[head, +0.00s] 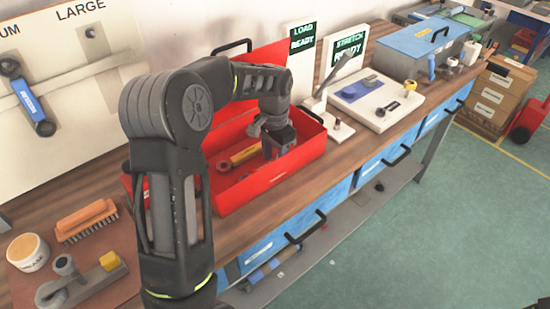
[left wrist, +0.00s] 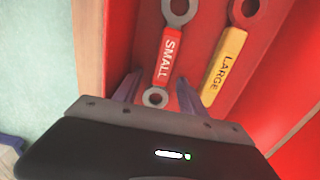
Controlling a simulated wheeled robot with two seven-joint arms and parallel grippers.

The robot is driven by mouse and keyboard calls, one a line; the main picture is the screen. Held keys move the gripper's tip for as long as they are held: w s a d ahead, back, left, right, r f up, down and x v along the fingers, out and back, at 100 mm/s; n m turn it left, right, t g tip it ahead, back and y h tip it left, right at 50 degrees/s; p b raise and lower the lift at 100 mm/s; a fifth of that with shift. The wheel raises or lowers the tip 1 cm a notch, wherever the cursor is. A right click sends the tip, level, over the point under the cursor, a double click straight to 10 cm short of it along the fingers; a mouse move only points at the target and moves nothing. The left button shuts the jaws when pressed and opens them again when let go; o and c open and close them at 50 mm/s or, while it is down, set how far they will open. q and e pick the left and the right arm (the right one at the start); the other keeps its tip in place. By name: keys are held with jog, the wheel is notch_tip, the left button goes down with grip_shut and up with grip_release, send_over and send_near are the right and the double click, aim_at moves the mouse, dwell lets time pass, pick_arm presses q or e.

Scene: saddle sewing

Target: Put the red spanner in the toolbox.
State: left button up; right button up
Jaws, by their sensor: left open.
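The red toolbox (head: 270,178) stands open on the bench with its lid raised at the back. In the left wrist view the red spanner (left wrist: 166,62), marked SMALL, lies inside the red toolbox (left wrist: 285,60). A yellow spanner (left wrist: 224,62), marked LARGE, lies to its right, and it also shows in the head view (head: 243,155). My left gripper (left wrist: 158,92) is open, with a finger on either side of the red spanner's near ring end. In the head view my left gripper (head: 277,146) reaches down into the toolbox, and I cannot make out the red spanner there.
A blue spanner (head: 28,100) hangs on the white board at the left. A white block (head: 375,100) and a blue case (head: 420,48) stand right of the toolbox.

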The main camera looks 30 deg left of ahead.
pick_arm(q)
notch_tip(320, 180, up, 8)
jog(key=shift+f+b, duration=0.15)
jog(key=shift+b, duration=0.2)
dwell(0.8)
